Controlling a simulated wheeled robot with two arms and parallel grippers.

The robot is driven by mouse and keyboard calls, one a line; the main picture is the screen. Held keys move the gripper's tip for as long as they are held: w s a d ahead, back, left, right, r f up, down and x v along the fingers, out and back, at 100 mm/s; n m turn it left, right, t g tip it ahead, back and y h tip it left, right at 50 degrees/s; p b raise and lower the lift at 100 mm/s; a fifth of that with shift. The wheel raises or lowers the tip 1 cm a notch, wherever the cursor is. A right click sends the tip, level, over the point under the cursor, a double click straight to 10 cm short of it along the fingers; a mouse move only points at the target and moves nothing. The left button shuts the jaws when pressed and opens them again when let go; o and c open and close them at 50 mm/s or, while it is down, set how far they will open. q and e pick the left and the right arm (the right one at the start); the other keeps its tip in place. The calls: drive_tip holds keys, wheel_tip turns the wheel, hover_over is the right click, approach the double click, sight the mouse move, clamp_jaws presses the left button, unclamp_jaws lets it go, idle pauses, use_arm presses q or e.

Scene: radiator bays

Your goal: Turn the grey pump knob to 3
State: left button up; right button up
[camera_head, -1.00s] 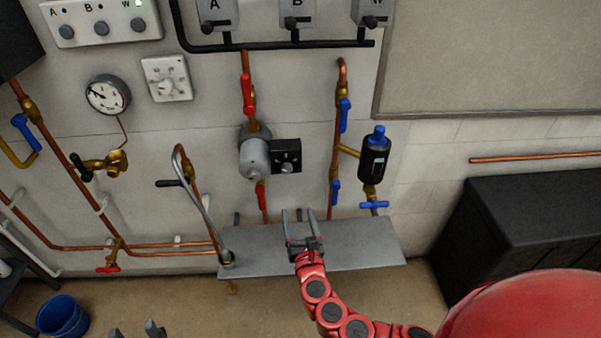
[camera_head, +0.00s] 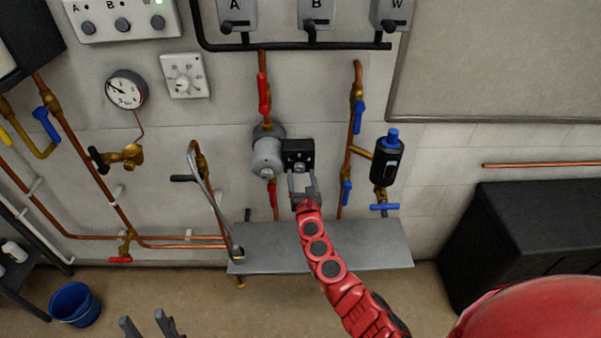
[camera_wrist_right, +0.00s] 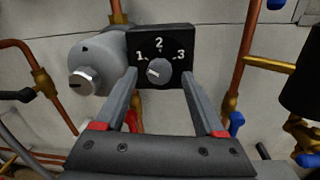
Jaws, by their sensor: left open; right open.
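The grey pump knob (camera_wrist_right: 159,71) sits on a black box (camera_head: 298,150) marked 1, 2 and 3, beside the grey pump body (camera_head: 266,156). In the right wrist view its light mark lies on its left side, roughly toward 1. My right gripper (camera_head: 302,175) is open in front of the box. In the wrist view its two fingers (camera_wrist_right: 160,78) stand left and right of the knob with gaps on both sides. I cannot tell how far the tips reach along the knob. My left gripper (camera_head: 148,327) is open and empty at the bottom edge of the head view.
Red-handled valves sit above (camera_head: 263,92) and below (camera_head: 274,193) the pump. A copper pipe with blue handles (camera_head: 359,116) and a black canister (camera_head: 386,163) stand to the right. A grey shelf (camera_head: 350,245) juts out below. A bent metal lever (camera_head: 211,200) stands left.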

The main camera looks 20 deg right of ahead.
drive_tip(key=shift+w+d+f, duration=0.1)
drive_tip(key=shift+w+d, duration=0.1)
drive_tip(key=shift+w, duration=0.9)
clamp_jaws()
